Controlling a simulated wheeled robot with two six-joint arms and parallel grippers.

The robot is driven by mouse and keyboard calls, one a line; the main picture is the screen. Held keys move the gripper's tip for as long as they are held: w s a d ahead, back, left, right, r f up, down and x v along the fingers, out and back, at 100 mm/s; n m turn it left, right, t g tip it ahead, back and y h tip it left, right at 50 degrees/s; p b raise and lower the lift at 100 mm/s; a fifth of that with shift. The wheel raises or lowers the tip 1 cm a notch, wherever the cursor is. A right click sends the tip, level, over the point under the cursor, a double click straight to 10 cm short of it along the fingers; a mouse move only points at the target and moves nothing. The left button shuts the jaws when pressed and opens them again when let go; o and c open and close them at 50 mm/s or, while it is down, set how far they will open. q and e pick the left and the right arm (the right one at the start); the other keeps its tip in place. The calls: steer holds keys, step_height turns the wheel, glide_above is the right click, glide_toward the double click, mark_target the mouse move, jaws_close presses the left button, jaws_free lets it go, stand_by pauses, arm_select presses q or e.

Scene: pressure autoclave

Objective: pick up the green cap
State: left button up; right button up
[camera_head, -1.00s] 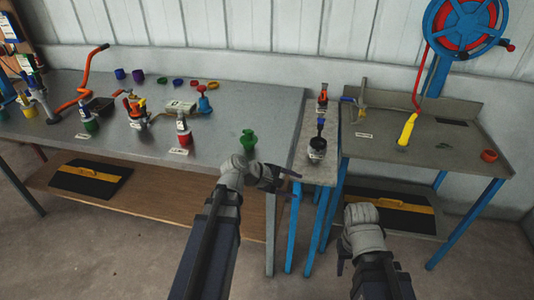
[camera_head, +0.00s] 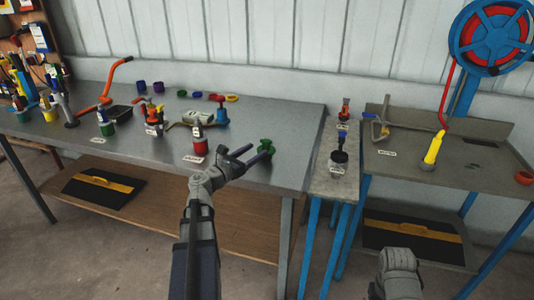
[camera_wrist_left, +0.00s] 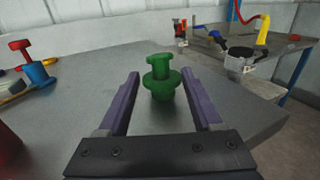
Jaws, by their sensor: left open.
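The green cap (camera_head: 265,147) stands upright near the right end of the grey workbench. In the left wrist view the green cap (camera_wrist_left: 161,79) shows a wide flange with a narrower knob on top. My left gripper (camera_head: 258,153) is open, and its fingertips point at the cap. In the left wrist view the two purple fingers of the gripper (camera_wrist_left: 165,90) lie to either side of the cap, with clear gaps; I cannot tell whether the tips reach past it. Part of my right arm shows at the bottom right of the head view, but its jaws are not visible.
The grey workbench (camera_head: 290,118) has a red bottle (camera_head: 200,147) and a blue valve-like part (camera_head: 222,115) left of the cap. A narrow side table (camera_head: 337,180) with a dark jar (camera_head: 339,158) stands right of it, across a gap. The bench's right edge is close.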

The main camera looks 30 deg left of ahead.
mark_target(264, 147)
arm_select(q)
steer(key=shift+w+d+f, duration=0.1)
steer(key=shift+w+d, duration=0.05)
steer(key=shift+w, duration=0.95)
steer(key=shift+w+d+f, duration=0.1)
steer(key=shift+w+d, duration=0.1)
steer(key=shift+w, duration=0.9)
steer(key=shift+w+d+f, duration=0.1)
steer(key=shift+w+d, duration=0.05)
steer(key=shift+w, duration=0.95)
jaws_close()
